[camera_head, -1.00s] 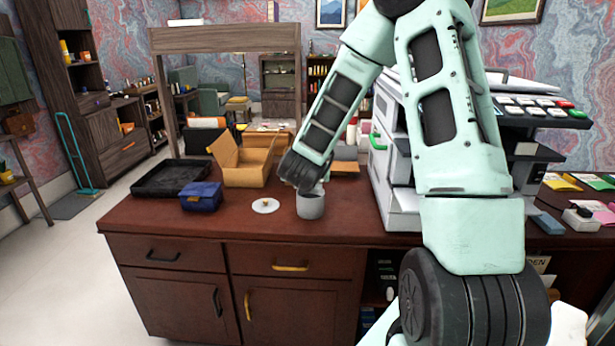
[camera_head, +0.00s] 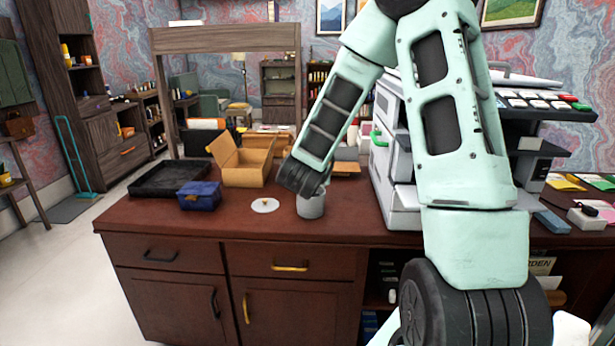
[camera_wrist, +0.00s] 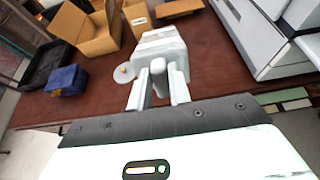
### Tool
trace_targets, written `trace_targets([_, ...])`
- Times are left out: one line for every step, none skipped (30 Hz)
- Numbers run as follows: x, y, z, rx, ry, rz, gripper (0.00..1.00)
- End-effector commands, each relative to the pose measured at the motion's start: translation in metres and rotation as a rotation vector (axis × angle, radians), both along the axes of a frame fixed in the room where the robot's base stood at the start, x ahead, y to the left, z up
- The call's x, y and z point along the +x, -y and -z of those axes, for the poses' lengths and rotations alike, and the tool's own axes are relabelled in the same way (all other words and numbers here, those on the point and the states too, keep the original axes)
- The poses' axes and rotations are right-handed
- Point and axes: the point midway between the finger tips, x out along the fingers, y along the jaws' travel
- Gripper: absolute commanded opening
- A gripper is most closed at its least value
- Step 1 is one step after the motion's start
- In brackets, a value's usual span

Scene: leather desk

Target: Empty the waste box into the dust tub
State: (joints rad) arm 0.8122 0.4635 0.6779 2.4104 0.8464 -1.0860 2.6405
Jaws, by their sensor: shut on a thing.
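The dust tub, seemingly the grey round tub (camera_head: 310,207), stands upright on the desk in the head view, its top hidden behind my arm's end. In the wrist view my gripper (camera_wrist: 161,82) is shut on an upright light grey piece between its fingers. That piece seems to belong to a pale angular box (camera_wrist: 160,43) just beyond the fingertips, probably the waste box. The box is over or right at the tub; it hides the tub in the wrist view, and its contents cannot be made out. A flat white lid with a knob (camera_head: 265,205) lies left of the tub.
An open cardboard box (camera_head: 245,177), a blue box (camera_head: 200,196) and a black tray (camera_head: 168,179) stand left on the desk (camera_head: 180,222). A large white machine (camera_head: 400,205) stands close on the right. The front of the desk is clear.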

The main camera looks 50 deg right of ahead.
Motion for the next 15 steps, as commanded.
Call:
trace_targets([0.0000, -0.0005, 0.0018, -0.004, 0.004, -0.001, 0.00])
trace_targets([-0.0001, -0.0006, 0.0020, -0.007, 0.006, -0.001, 0.00])
trace_targets([-0.0003, -0.0008, 0.0024, -0.010, 0.009, -0.001, 0.00])
trace_targets([-0.0005, -0.0010, 0.0026, -0.011, 0.010, -0.001, 0.00])
trace_targets([-0.0006, -0.0012, 0.0028, -0.013, 0.012, -0.001, 0.00])
trace_targets([-0.0008, -0.0014, 0.0032, -0.017, 0.014, 0.000, 0.00])
trace_targets([-0.0009, -0.0015, 0.0035, -0.018, 0.016, 0.000, 0.00])
trace_targets([-0.0011, -0.0017, 0.0038, -0.021, 0.018, 0.000, 0.00])
trace_targets([-0.0013, -0.0020, 0.0042, -0.023, 0.019, 0.000, 0.00])
trace_targets([-0.0014, -0.0021, 0.0045, -0.025, 0.021, 0.000, 0.00])
trace_targets([-0.0016, -0.0023, 0.0049, -0.027, 0.023, 0.000, 0.00])
trace_targets([-0.0019, -0.0026, 0.0052, -0.030, 0.025, 0.000, 0.00])
trace_targets([-0.0020, -0.0028, 0.0056, -0.031, 0.027, 0.000, 0.00])
trace_targets([-0.0022, -0.0031, 0.0058, -0.033, 0.029, -0.001, 0.00])
trace_targets([-0.0025, -0.0034, 0.0061, -0.035, 0.031, -0.001, 0.00])
